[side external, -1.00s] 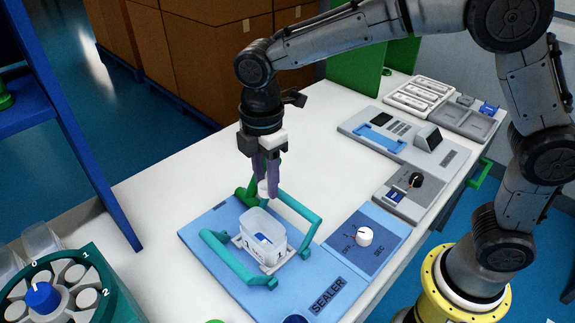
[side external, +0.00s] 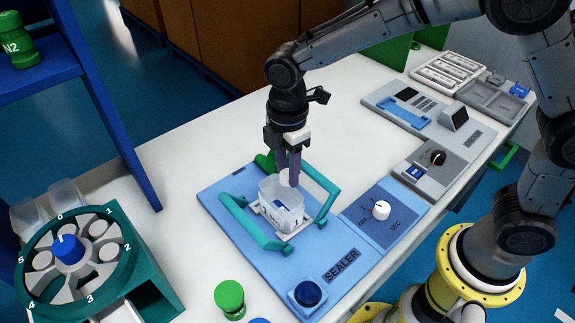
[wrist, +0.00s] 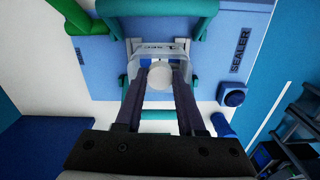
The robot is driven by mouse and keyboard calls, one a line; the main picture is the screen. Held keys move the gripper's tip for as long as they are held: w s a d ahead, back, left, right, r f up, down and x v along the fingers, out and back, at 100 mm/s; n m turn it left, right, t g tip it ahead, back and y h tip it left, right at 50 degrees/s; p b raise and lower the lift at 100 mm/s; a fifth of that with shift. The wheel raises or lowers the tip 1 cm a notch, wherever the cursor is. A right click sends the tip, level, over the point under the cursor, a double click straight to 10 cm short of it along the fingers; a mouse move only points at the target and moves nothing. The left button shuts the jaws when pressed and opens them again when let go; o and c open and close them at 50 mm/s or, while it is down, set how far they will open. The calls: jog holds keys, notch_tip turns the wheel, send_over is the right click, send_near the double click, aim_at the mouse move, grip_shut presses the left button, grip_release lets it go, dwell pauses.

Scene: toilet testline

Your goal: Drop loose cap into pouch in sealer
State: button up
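My gripper (side external: 289,178) points down just above the sealer, its two purple fingers shut on a round white cap (wrist: 160,75). In the side view the cap (side external: 287,176) shows between the fingertips, at the far upper rim of the pouch. The clear pouch (side external: 283,207) stands upright and open at the top in the middle of the blue sealer (side external: 235,183), between two teal bars. Something blue shows inside it. In the wrist view the cap overlaps the pouch opening (wrist: 139,58); the exact height gap cannot be told.
A teal carousel (side external: 130,250) with numbered slots and a blue knob stands at left. A green-capped item (side external: 229,297) is near the front edge. A dial panel (side external: 385,213) adjoins the sealer. Grey devices and trays (side external: 450,75) are at back right.

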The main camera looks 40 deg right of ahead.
jog(key=o, duration=0.5)
jog(key=shift+r, duration=0.1)
notch_tip(320, 180, up, 14)
jog(key=shift+f, duration=0.2)
